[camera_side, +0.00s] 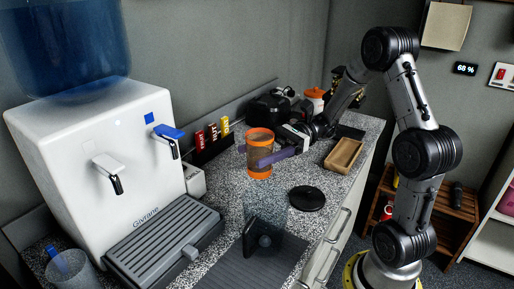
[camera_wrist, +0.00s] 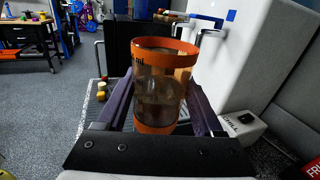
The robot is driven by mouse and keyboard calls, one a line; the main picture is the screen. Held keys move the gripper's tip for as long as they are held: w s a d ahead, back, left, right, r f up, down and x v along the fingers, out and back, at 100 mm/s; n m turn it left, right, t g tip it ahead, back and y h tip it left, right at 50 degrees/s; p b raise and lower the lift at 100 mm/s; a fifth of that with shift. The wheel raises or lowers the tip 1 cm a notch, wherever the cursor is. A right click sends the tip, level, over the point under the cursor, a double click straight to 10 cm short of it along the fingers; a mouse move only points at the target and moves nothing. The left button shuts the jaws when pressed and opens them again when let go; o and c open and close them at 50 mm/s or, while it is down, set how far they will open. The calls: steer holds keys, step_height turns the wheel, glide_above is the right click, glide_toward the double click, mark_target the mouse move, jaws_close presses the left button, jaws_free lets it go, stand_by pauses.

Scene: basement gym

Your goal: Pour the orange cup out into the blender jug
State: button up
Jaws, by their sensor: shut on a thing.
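The orange cup (camera_side: 260,140) is a clear cylinder with orange bands at its rim and base. It stands upright near the middle of the side view, with something brownish inside. My gripper (camera_side: 257,157) is shut on its sides; in the wrist view, the fingers flank the cup (camera_wrist: 162,88). I cannot tell whether its base touches the counter. The blender jug (camera_side: 268,208) looks like a faint clear vessel with a dark part low down, nearer the side camera than the cup. In the wrist view I cannot make out the jug; the cup blocks the middle.
A white water dispenser (camera_side: 95,150) with a grey drip tray (camera_side: 165,243) stands at left. A black round lid (camera_side: 306,198) and a wooden tray (camera_side: 344,155) lie to the right. Small coloured packs (camera_side: 212,134) stand behind the cup. A clear glass (camera_side: 72,272) is front left.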

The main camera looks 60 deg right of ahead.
steer(key=n, duration=0.1)
steer(key=s+a+r+n+h, duration=0.1)
steer(key=a+n+h, duration=0.1)
steer(key=n, duration=0.1)
steer(key=shift+s+r, duration=0.25)
steer(key=shift+r, duration=0.1)
steer(key=n, duration=0.1)
steer(key=n+h, duration=0.1)
steer(key=shift+w+d+f+n+t, duration=0.2)
steer(key=shift+d+n+t, duration=0.1)
steer(key=shift+n, duration=0.1)
steer(key=n+h, duration=0.2)
steer(key=n, duration=0.1)
steer(key=shift+w+f+t, duration=0.1)
steer(key=shift+f+t, duration=0.3)
steer(key=f+n, duration=0.1)
steer(key=f+n+t+h, duration=0.1)
steer(key=n, duration=0.1)
steer(key=shift+s+a+t+h, duration=0.15)
steer(key=shift+s+t+h, duration=0.05)
steer(key=shift+t+h, duration=0.1)
steer(key=shift+r, duration=0.15)
stand_by(2.1)
